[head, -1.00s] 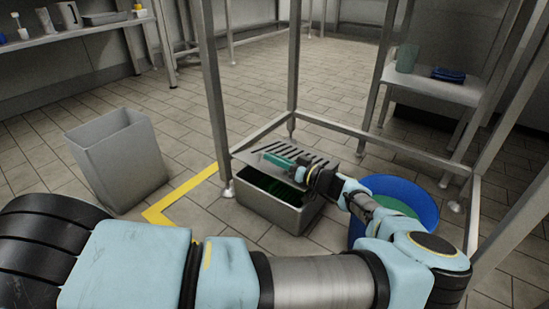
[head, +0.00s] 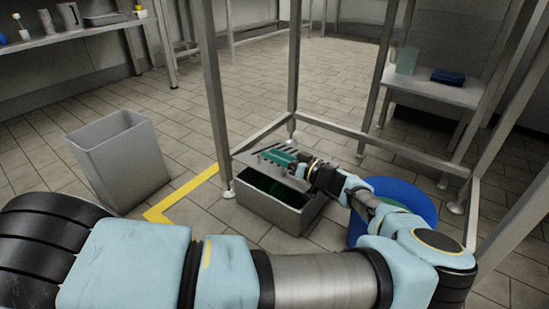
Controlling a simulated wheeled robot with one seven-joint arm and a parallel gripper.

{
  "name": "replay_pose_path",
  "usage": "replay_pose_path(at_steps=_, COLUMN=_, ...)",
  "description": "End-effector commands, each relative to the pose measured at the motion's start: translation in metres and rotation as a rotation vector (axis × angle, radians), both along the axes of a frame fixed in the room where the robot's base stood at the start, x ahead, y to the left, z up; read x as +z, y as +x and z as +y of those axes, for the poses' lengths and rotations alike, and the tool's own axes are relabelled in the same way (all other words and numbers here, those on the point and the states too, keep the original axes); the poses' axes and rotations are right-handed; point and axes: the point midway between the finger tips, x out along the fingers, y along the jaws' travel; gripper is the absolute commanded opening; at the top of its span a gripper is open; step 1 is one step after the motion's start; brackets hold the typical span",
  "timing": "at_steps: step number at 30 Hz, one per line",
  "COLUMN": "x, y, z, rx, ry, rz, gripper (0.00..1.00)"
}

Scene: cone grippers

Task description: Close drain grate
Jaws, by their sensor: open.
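The drain grate (head: 266,155) is a grey slotted plate at the back of a grey metal drain box (head: 279,214). It is tilted up, and the box's dark green inside shows in front of it. My gripper (head: 277,157), with green fingers, is over the upper face of the grate, at its middle. The gripper is open with nothing visible between the fingers. Whether the fingers touch the grate is too small to tell. My wrist hides the grate's right part.
Metal frame legs (head: 215,95) stand around the box. A blue bucket (head: 415,197) is close at right, partly behind my arm. A grey bin (head: 118,160) stands left, beside yellow floor tape (head: 183,194). A bench (head: 450,88) holds a green cup and blue cloth.

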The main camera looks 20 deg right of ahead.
Motion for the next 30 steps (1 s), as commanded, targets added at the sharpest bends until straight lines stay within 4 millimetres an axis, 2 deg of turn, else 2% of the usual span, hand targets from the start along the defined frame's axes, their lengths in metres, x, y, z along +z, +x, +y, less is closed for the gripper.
replay_pose_path(at_steps=1, x=0.015, y=0.000, z=0.000, rx=0.002, ry=-0.001, rz=-0.002, gripper=0.45)
replay_pose_path(at_steps=6, x=0.048, y=-0.001, z=0.001, rx=0.002, ry=0.001, rz=-0.002, gripper=0.45)
replay_pose_path(at_steps=12, x=0.077, y=-0.001, z=0.000, rx=0.001, ry=0.002, rz=0.000, gripper=0.45)
replay_pose_path(at_steps=24, x=0.080, y=-0.001, z=0.000, rx=0.002, ry=0.003, rz=0.000, gripper=0.45)
replay_pose_path(at_steps=30, x=0.079, y=-0.011, z=-0.006, rx=0.001, ry=0.002, rz=0.000, gripper=0.45)
